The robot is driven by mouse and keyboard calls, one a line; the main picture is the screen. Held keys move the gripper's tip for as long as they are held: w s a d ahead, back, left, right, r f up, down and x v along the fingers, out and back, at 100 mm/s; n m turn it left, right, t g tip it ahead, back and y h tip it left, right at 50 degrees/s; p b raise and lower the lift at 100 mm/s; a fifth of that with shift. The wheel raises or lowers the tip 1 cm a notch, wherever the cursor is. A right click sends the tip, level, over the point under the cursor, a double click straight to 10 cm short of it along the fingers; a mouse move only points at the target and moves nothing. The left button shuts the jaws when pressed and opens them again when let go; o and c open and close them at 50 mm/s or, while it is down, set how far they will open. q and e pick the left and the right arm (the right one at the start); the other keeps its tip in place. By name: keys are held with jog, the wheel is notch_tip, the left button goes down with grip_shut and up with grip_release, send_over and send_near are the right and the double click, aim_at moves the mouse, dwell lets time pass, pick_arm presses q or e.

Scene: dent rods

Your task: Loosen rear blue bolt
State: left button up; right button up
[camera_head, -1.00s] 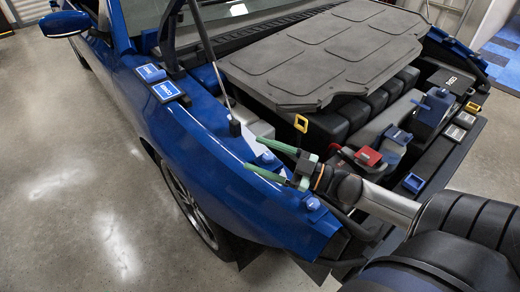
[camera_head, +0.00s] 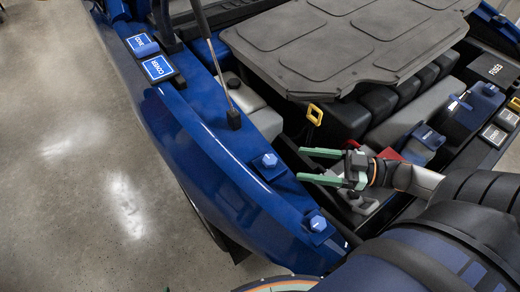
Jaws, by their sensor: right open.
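Two blue hex-headed bolts stand on the blue fender edge. The rear blue bolt (camera_head: 269,160) is nearer the windshield, and the front blue bolt (camera_head: 317,223) is nearer the car's front corner. My right gripper (camera_head: 300,165) is open and empty. Its two green fingers point left towards the rear bolt, with the tips a short way to its right. I see no contact with the bolt; the height difference is hard to judge. My left gripper is not in view.
A support rod (camera_head: 214,65) rises from the fender behind the rear bolt. A dark engine cover (camera_head: 345,45), a yellow loop handle (camera_head: 314,114) and a blue cap (camera_head: 428,138) lie to the right. A blue label (camera_head: 157,68) sits further back. Open floor lies left of the car.

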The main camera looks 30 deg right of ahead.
aim_at(257, 163)
jog(key=b+x, duration=0.1)
jog(key=x, duration=1.1)
jog(key=shift+w+a, duration=0.15)
grip_shut()
dwell(0.3)
